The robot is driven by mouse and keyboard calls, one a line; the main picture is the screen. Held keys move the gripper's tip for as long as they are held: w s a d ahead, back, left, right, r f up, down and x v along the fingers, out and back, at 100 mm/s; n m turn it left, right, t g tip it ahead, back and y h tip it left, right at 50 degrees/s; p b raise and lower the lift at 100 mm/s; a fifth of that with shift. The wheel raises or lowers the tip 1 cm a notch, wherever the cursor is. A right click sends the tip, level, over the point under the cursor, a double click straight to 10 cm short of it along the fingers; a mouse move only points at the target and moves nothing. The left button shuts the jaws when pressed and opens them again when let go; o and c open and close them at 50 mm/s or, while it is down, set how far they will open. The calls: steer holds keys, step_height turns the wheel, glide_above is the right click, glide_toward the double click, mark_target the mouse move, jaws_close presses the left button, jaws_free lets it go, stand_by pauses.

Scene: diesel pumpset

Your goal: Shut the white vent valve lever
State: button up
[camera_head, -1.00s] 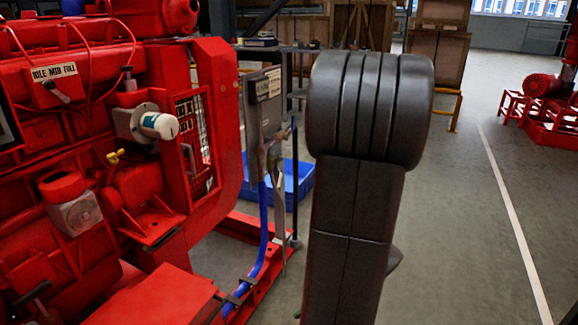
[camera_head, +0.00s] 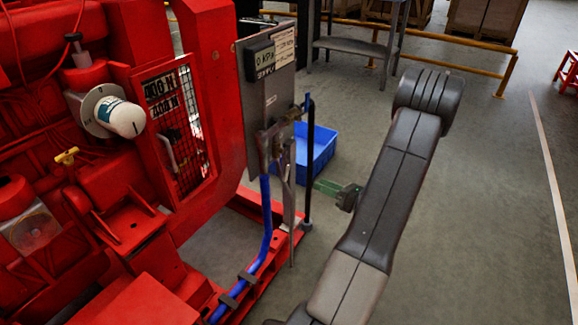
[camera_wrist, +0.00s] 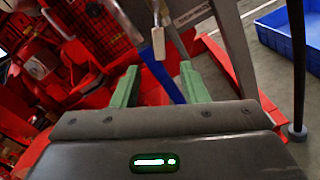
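A pale grey-white lever (camera_head: 263,152) hangs at the valve fittings under the gauge panel (camera_head: 268,85), just above a blue hose. A second grey handle (camera_head: 288,160) hangs beside it; which one is the vent lever is hard to tell. In the wrist view, a whitish lever end (camera_wrist: 158,42) hangs beyond my fingertips, about midway between them. My gripper (camera_head: 318,186) is to the right of and lower than the levers, its green fingers pointing left. In the wrist view my gripper (camera_wrist: 159,70) is open, with no object held between its two green fingers.
The blue hose (camera_head: 266,220) runs down to the red base rail. A black upright pole (camera_head: 309,165) stands between my gripper and the panel fittings. A blue crate (camera_head: 318,150) sits behind. The red engine (camera_head: 110,190) fills the left. Open floor lies at right.

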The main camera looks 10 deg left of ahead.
mark_target(288, 172)
steer(key=b+x, duration=0.3)
steer(key=x, duration=1)
steer(key=shift+s, duration=0.15)
jaws_close()
